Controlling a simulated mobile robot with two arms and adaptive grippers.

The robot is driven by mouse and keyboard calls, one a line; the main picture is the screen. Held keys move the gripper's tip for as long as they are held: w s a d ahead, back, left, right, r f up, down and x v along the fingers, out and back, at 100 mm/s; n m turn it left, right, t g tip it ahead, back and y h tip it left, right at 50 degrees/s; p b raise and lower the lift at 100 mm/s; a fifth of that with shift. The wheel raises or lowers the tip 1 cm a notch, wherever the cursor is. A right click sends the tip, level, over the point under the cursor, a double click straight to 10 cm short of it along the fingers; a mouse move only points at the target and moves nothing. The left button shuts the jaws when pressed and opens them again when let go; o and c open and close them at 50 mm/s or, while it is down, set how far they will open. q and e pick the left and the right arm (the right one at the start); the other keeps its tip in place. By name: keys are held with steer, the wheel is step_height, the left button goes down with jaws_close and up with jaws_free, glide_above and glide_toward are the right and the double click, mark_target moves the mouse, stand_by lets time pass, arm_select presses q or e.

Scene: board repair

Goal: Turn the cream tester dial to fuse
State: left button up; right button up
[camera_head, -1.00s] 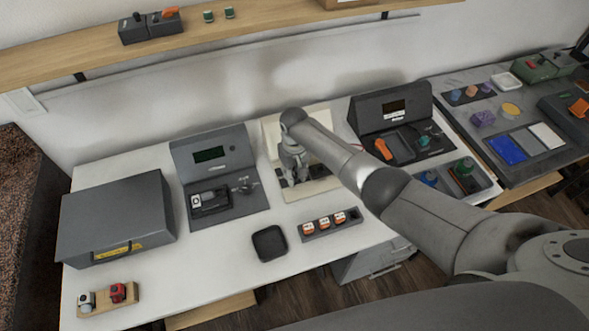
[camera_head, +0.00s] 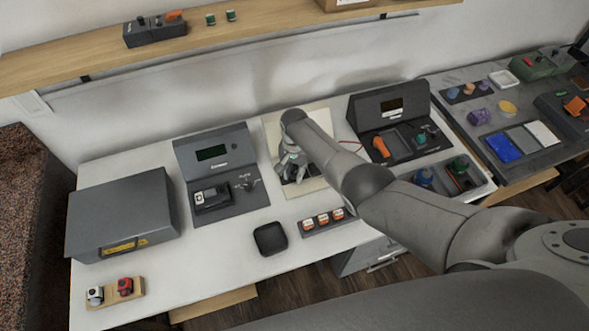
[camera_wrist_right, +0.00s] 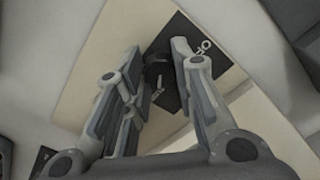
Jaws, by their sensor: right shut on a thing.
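The cream tester (camera_head: 316,185) stands at the back of the white table, between two dark grey testers, and is partly covered by my right arm. My right gripper (camera_head: 290,172) is down at its face. In the right wrist view the cream panel (camera_wrist_right: 85,80) lies below the gripper (camera_wrist_right: 157,62), whose fingers are shut on a dark dial (camera_wrist_right: 157,75). The dial's setting and any fuse label cannot be read. My left gripper is not in view.
A grey tester (camera_head: 212,150) stands left of the cream one, and a dark tester (camera_head: 392,105) with an orange piece stands right. A rail of orange-white parts (camera_head: 327,222) and a black square pad (camera_head: 270,238) lie in front.

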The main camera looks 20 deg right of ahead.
mark_target(295, 173)
steer(key=shift+w+r+m, duration=0.1)
steer(key=shift+w+m, duration=0.05)
steer(key=shift+m, duration=0.45)
steer(key=o, duration=1)
steer(key=shift+o, duration=0.2)
step_height(295, 173, up, 12)
stand_by(0.8)
